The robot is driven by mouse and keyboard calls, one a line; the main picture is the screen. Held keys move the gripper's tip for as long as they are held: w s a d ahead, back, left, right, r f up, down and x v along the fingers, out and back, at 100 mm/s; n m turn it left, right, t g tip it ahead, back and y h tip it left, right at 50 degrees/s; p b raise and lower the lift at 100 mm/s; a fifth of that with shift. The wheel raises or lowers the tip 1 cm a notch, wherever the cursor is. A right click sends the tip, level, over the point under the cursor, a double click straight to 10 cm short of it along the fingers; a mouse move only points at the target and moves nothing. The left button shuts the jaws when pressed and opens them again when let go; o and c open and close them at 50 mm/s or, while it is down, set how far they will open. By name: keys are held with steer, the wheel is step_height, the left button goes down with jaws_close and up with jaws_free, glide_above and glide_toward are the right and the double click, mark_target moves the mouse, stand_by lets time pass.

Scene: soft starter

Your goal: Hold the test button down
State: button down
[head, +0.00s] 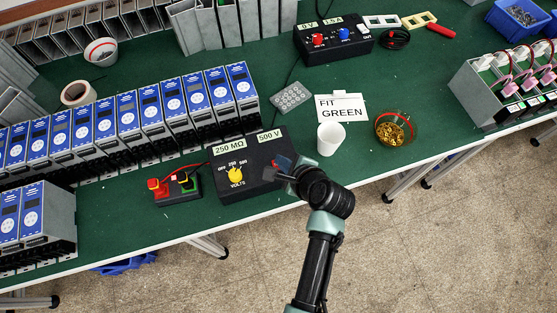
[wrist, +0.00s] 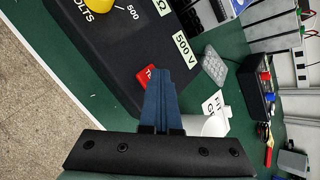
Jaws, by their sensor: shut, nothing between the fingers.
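The black tester box (head: 258,170) lies at the front edge of the green bench, with a yellow knob (head: 236,175) and labels reading 250 MΩ and 500 V. The box fills the upper middle of the wrist view (wrist: 115,42). The red test button (wrist: 147,77) is on its top face, partly hidden behind my blue fingers; its label shows only a first letter or so. My gripper (wrist: 163,74) is shut and empty, with its fingertips right beside or over the button. I cannot tell whether they touch it. In the head view my gripper (head: 283,163) is over the box's right part.
A white cup (head: 330,139), a bowl of brass parts (head: 394,130) and a grey keypad (head: 291,96) are to the right and behind. Rows of blue-fronted units (head: 130,120) stand left.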

stand_by(0.8)
steer(key=shift+r+p, duration=0.85)
steer(key=shift+p, duration=0.25)
step_height(320, 180, up, 5)
steer(key=p, duration=0.5)
steer(key=shift+p, duration=0.3)
